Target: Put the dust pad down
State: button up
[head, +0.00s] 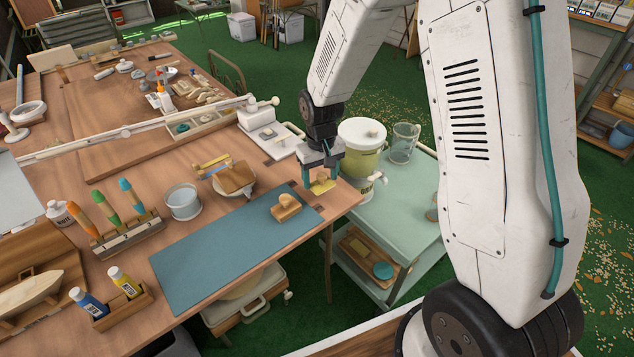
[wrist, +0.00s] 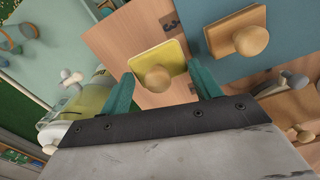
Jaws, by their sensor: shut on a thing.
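The dust pad, a yellow square with a round wooden knob, shows in the head view (head: 323,186) at the table's right corner, and in the wrist view (wrist: 178,53). My gripper (head: 320,180) points down with its teal fingers on either side of the pad, shut on it. In the wrist view the fingers (wrist: 163,78) flank the pad and its knob. The pad is over the bare wood of the table (head: 345,197); I cannot tell whether it touches the top. A similar wooden block with a knob (head: 286,208) sits on the blue mat (head: 220,255), also in the wrist view (wrist: 238,34).
A white-lidded yellow-green tub (head: 362,150) and a glass jug (head: 402,143) stand on the green cart (head: 400,205) at right. Bare wood surrounds the mat.

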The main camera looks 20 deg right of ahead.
aim_at(319, 182)
jog(key=shift+w, duration=0.6)
jog(key=shift+f, duration=1.8)
jog(key=shift+f, duration=0.1)
jog(key=o, duration=0.9)
notch_tip(319, 182, up, 12)
jog(key=s+d+r, duration=0.2)
jog(key=s+r, duration=1.2)
jog(key=shift+m+t, duration=0.5)
jog(key=shift+t, duration=0.1)
jog(key=s+r, duration=0.1)
jog(key=s, duration=0.4)
jog(key=s+r, duration=0.1)
jog(key=s, duration=0.5)
jog(key=s+r, duration=0.2)
jog(key=s, duration=0.3)
jog(key=shift+s+d, duration=0.35)
jog(key=shift+d, duration=0.05)
